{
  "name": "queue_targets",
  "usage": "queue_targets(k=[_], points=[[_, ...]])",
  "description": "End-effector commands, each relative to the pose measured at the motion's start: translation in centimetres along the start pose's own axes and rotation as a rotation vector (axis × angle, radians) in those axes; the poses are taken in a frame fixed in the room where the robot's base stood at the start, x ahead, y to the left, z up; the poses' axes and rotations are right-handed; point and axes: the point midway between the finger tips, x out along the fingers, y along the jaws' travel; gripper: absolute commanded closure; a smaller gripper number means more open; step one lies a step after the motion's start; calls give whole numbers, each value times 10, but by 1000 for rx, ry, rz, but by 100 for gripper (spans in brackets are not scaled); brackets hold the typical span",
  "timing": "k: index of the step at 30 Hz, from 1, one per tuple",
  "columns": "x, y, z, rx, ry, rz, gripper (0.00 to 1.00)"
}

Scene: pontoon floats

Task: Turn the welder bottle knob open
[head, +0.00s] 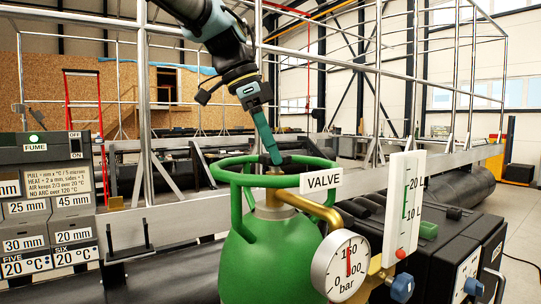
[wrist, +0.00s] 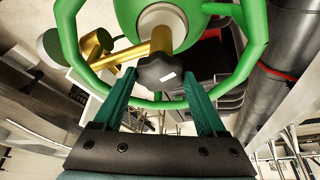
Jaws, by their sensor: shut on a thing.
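The green welder bottle (head: 268,262) stands upright in the middle of the head view, with a green ring guard around its top and a VALVE label (head: 321,180) on the right of the ring. Its black lobed knob (wrist: 160,69) with a white mark sits on the brass valve in the wrist view; in the head view it is small and partly hidden by the fingers. My gripper (head: 273,160) reaches down inside the ring from above. In the wrist view its teal fingers (wrist: 158,76) stand on either side of the knob, shut on it.
A round bar gauge (head: 340,267) and a white flow scale (head: 404,205) stand close right of the bottle. Dark cases (head: 455,240) lie farther right. A grey panel (head: 45,205) with labels is at left. Metal rails run behind.

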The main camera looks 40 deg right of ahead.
Motion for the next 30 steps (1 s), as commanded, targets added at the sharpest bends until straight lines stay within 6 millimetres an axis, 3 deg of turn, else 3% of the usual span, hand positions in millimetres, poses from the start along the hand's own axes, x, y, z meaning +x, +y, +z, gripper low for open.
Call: queue_targets(k=[30], points=[[1, 8, -4, -886, -1, -370, 82]])
